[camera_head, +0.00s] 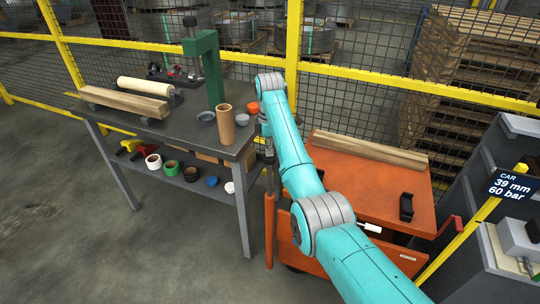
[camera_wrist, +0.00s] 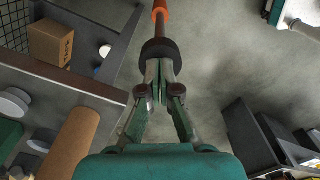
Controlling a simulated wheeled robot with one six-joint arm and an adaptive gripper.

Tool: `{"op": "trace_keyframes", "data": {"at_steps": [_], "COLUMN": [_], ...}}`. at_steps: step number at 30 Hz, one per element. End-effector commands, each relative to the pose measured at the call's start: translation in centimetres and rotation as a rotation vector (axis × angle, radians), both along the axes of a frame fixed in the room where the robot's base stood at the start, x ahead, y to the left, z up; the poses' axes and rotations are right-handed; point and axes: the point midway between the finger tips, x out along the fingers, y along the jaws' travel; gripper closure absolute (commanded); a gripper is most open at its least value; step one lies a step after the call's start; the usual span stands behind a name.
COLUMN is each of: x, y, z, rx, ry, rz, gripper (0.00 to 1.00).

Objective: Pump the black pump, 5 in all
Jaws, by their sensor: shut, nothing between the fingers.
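The black pump top (camera_wrist: 160,52) is a dark round knob over an orange post in the wrist view. In the head view the orange post (camera_head: 270,225) stands upright beside the table's right end; its black top is hard to make out there. My gripper (camera_wrist: 160,80) is shut and empty, with its fingertips at the knob's near edge in the picture. Whether they touch it I cannot tell. In the head view my gripper (camera_head: 268,140) hangs down above the post, small and partly hidden by my arm.
A grey workbench (camera_head: 165,125) stands left of the post, with a brown cardboard tube (camera_head: 226,126) and green press frame (camera_head: 209,65) on top. Tape rolls lie on its lower shelf (camera_head: 190,185). An orange cart (camera_head: 350,175) stands to the right, a yellow-railed fence (camera_head: 340,70) behind.

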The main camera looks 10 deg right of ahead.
Motion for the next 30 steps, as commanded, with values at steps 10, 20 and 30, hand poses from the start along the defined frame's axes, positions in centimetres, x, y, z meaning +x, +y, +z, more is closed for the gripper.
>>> {"op": "trace_keyframes", "data": {"at_steps": [10,20,30], "x": [0.0,-0.1,-0.1], "y": [0.0,0.0,0.0], "z": [-1.9,-5.4,-5.8], "rx": [0.000,0.000,0.000], "ry": [0.002,0.003,0.003], "rz": [0.000,0.000,0.000], "gripper": [1.00,1.00,1.00]}}
